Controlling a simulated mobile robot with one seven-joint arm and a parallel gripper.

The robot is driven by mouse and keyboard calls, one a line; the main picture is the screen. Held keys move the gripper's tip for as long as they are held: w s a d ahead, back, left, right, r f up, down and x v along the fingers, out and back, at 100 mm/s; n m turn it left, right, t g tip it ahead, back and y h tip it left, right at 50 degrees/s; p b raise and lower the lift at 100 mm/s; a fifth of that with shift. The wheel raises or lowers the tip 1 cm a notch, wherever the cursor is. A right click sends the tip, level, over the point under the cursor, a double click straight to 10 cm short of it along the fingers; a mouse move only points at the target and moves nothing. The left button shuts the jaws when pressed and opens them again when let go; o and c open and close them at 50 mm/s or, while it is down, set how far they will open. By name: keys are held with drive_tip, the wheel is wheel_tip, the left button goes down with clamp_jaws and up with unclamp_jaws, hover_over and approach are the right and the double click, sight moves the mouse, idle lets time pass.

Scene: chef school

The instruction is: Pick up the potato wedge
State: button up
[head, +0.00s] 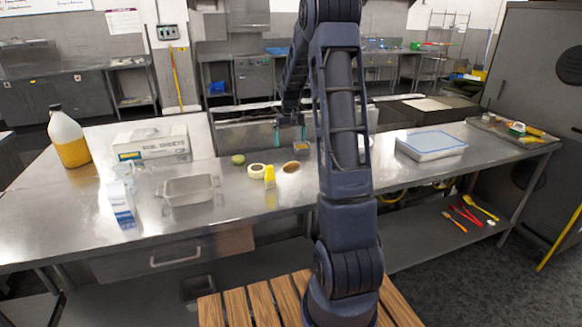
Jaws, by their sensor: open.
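A small brown oval piece (291,166), which may be the potato wedge, lies on the steel counter (225,215) near the middle. It is too small to be certain. My gripper (290,136) has teal fingers set apart, with nothing seen between them. It is beyond the brown piece in the picture, toward the counter's back edge. A small tan and dark item (301,147) shows just below the right finger; I cannot tell what it is.
Left of the brown piece are a yellow item (270,174), a cream round item (256,171) and a green item (238,159). A clear tray (189,190), box (152,142) and jug (69,138) stand further left. A blue-rimmed container (431,147) stands right.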

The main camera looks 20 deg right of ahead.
sight(291, 164)
drive_tip(key=shift+w+d+f, duration=0.15)
drive_tip(key=shift+f, duration=1.85)
drive_tip(key=shift+w+d+f, duration=0.1)
drive_tip(key=shift+f, duration=1.95)
drive_tip(key=shift+w+d+f, duration=0.15)
drive_tip(key=shift+f, duration=1.85)
drive_tip(key=c, duration=1)
